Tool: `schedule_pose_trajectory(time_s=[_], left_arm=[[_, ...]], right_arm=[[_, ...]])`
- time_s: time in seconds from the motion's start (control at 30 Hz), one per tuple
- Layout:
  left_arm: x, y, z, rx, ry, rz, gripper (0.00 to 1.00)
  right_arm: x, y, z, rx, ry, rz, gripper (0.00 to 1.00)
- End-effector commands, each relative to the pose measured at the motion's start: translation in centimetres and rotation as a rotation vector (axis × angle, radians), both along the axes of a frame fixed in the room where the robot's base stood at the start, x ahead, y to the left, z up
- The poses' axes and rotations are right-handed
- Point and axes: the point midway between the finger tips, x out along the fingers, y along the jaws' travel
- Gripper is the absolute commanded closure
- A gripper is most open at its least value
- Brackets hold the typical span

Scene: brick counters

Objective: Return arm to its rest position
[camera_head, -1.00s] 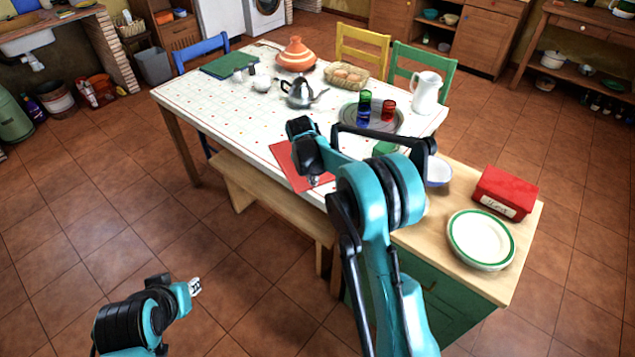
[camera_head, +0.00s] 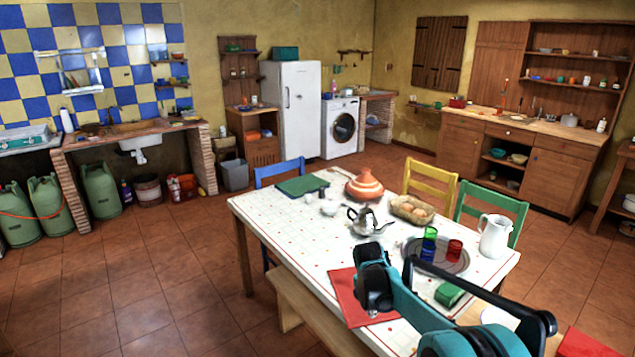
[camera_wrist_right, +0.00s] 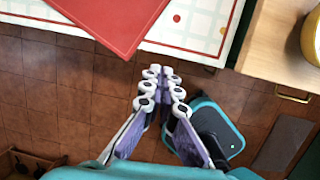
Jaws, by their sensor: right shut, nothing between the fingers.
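My right arm (camera_head: 470,335) comes in from the lower right of the head view, bent above the table's near end. My right gripper (camera_wrist_right: 160,78) is shut and empty in the right wrist view, pointing down past the table's edge with floor below. In the head view only a small part of the right gripper (camera_head: 372,313) shows under the dark wrist, in front of the red mat (camera_head: 343,298). My left gripper is not in view.
The white table (camera_head: 270,205) holds a teapot (camera_head: 364,220), a tagine (camera_head: 364,186), a basket (camera_head: 412,210), a tray with glasses and a white jug (camera_head: 494,236). A wooden bench (camera_head: 300,305) stands along its near side. The tiled floor (camera_head: 130,265) at left is clear.

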Motion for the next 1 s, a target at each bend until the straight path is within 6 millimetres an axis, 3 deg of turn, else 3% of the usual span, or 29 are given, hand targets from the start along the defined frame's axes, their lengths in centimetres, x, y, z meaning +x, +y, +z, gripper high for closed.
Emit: schedule_pose_trajectory(time_s=[0.1, 0.2, 0.43, 0.7, 0.83, 1.0], left_arm=[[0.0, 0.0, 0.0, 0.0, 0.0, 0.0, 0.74], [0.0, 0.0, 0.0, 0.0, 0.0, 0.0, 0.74], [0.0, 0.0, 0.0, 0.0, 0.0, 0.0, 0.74], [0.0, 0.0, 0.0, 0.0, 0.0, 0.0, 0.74], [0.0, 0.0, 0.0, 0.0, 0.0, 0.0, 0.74], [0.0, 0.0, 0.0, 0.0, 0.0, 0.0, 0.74]], right_arm=[[-3.8, -0.2, 4.0, 0.079, -0.082, -0.238, 1.0], [-7.3, -0.2, 6.7, 0.167, -0.156, -0.467, 1.0], [-16.0, -0.3, 10.5, 0.401, -0.295, -0.99, 1.0], [-25.7, -0.1, 10.2, 0.722, -0.388, -1.585, 1.0], [-28.9, 0.1, 9.0, 0.857, -0.397, -1.807, 1.0], [-30.8, 0.2, 7.9, 0.956, -0.395, -1.968, 1.0]])
